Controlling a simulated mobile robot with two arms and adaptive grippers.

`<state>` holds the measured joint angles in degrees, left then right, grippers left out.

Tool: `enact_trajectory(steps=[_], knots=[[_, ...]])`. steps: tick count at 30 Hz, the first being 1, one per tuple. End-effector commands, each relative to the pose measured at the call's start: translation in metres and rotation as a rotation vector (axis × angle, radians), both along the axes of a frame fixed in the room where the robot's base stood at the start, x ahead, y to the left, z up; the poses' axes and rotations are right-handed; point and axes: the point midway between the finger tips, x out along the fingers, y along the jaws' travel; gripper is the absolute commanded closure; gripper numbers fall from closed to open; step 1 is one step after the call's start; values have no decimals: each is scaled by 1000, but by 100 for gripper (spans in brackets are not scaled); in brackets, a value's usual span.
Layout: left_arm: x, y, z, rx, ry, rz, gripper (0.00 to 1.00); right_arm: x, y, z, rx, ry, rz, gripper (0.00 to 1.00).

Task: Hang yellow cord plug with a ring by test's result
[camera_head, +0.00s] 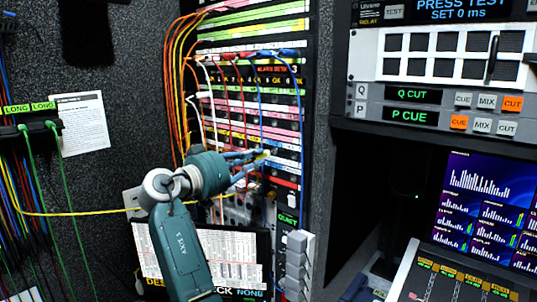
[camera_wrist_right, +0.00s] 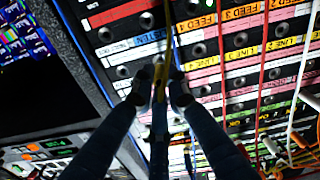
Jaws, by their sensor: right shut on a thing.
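My right gripper (camera_head: 264,156) reaches to the patch panel (camera_head: 247,130) in the head view, its fingers together in front of the lower label rows. In the right wrist view the fingertips (camera_wrist_right: 160,88) are shut on a small yellow plug (camera_wrist_right: 160,82). Whether the plug sits in a jack or just in front of one is unclear. A yellow cord (camera_head: 80,213) runs from the left wall across behind my arm. No ring can be made out on the plug. A display reads "PRESS TEST" and "SET 0 ms" (camera_head: 455,10). My left gripper is out of view.
Orange, red, white and blue cords hang over the panel. A desk-check sheet (camera_head: 235,255) is below. Equipment and a monitor (camera_head: 480,205) stand at the right.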

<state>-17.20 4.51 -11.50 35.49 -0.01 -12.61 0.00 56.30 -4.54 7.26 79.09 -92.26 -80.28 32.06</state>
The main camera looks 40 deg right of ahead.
Motion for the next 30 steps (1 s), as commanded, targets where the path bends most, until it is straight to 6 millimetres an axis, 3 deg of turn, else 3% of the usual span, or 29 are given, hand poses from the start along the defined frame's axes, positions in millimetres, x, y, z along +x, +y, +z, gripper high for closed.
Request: enact_trajectory(steps=[30], knots=[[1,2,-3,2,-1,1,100,-2,12,1,-1,-2,-1,100]])
